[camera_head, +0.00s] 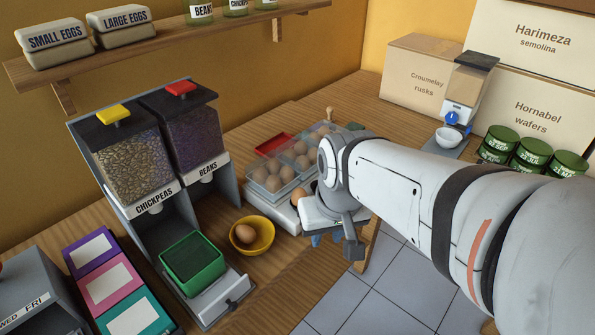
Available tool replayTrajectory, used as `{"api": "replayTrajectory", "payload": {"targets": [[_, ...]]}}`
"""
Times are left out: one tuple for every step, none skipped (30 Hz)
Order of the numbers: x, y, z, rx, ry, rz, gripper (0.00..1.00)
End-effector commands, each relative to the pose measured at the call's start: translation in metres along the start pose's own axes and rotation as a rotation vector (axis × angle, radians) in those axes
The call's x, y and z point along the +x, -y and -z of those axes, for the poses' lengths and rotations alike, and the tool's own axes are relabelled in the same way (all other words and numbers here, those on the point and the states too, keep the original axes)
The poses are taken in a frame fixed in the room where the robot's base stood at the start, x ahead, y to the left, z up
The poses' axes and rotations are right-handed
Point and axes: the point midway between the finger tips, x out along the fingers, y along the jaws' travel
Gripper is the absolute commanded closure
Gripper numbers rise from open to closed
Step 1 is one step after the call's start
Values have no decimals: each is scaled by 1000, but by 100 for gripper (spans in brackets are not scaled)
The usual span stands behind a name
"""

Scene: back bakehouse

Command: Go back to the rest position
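My arm reaches in from the right side, and my gripper (328,239) hangs at the counter's front edge, to the right of the yellow bowl. Blue parts show under its pale body, but the view does not show whether the fingers are open or shut. A brown egg (298,196) shows just left of the gripper, partly hidden by it. Another brown egg (244,233) lies in the yellow bowl (265,245). A clear egg tray (262,187) with several eggs stands behind the gripper.
A dispenser stand with chickpeas (134,163) and beans (188,130) is at left, a green container (194,265) below. Coloured boxes (108,290) stand at front left. A small dispenser (467,90), white cup (449,137), green tins (533,152) and cartons are at back right.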

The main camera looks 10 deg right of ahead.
Motion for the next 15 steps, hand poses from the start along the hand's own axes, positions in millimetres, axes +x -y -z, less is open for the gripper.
{"api": "replayTrajectory", "payload": {"targets": [[-1, 0, -4, -8, -7, -7, 73], [-1, 0, -5, -8, -8, -11, 73], [-1, -1, -6, -9, -8, -13, 73], [-1, -1, -7, -9, -8, -14, 73], [-1, -1, -7, -9, -8, -14, 73], [-1, -1, -6, -8, -8, -14, 73], [-1, -1, -6, -8, -8, -14, 73], [-1, -1, -6, -8, -8, -14, 73], [-1, -1, -6, -8, -8, -14, 73], [-1, -1, -6, -8, -8, -13, 73], [-2, -1, -6, -8, -8, -13, 73], [-5, -1, -5, -8, -9, -13, 73], [-9, -1, -5, -8, -10, -13, 73], [-13, -1, -4, -8, -11, -14, 73], [-20, -1, -3, -9, -13, -14, 73]]}}
